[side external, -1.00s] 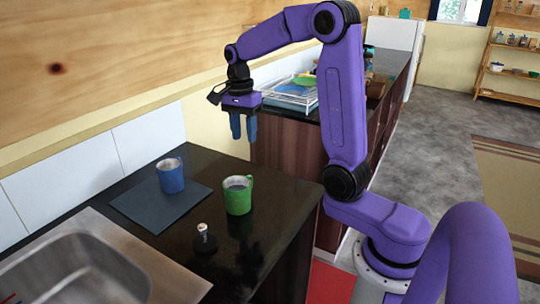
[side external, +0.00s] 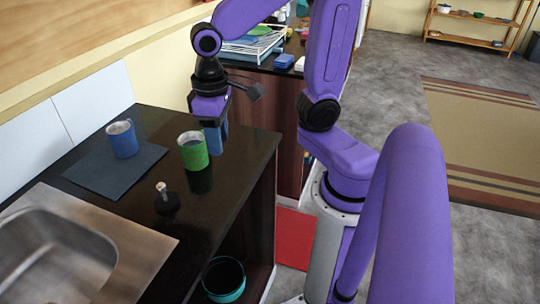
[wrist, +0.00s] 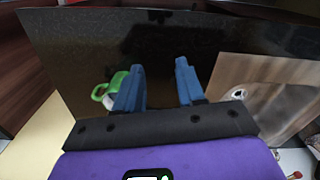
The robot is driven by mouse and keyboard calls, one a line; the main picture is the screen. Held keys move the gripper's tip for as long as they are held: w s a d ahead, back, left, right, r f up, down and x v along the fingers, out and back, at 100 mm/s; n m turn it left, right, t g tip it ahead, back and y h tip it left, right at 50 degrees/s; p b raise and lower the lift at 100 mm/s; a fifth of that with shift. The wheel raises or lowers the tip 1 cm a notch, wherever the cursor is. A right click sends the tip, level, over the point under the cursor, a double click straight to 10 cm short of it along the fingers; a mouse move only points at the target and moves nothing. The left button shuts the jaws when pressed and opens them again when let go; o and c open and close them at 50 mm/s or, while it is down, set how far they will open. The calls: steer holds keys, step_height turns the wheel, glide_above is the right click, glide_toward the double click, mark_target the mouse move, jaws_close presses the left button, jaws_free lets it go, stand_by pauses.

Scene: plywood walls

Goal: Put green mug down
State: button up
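The green mug (side external: 193,152) stands upright on the dark countertop, to the right of the blue mug. My gripper (side external: 216,140) is low over the counter, just right of and behind the green mug in the side view. In the wrist view my gripper (wrist: 159,68) has its two blue fingers apart with nothing between them. There the green mug (wrist: 108,88) shows left of the left finger, partly hidden by it, its handle pointing left. I cannot tell whether the finger touches the mug.
The blue mug (side external: 122,140) stands on a dark mat (side external: 110,178). A small dark object with a pale top (side external: 165,199) stands in front of the green mug. A steel sink (side external: 60,245) is at front left. A dish rack (side external: 250,45) is on the back counter.

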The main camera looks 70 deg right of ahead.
steer(key=s+f+n, duration=0.2)
steer(key=s+n, duration=0.7)
steer(key=s, duration=0.2)
steer(key=shift+s+n, duration=0.3)
steer(key=shift+n, duration=0.1)
steer(key=shift+o, duration=0.2)
steer(key=o, duration=1.1)
steer(key=n+t+h, duration=0.5)
steer(key=n+h, duration=0.5)
steer(key=h, duration=0.2)
glide_toward(195, 141)
steer(key=x, duration=0.7)
steer(key=shift+d+f, duration=0.1)
steer(key=shift+d, duration=0.05)
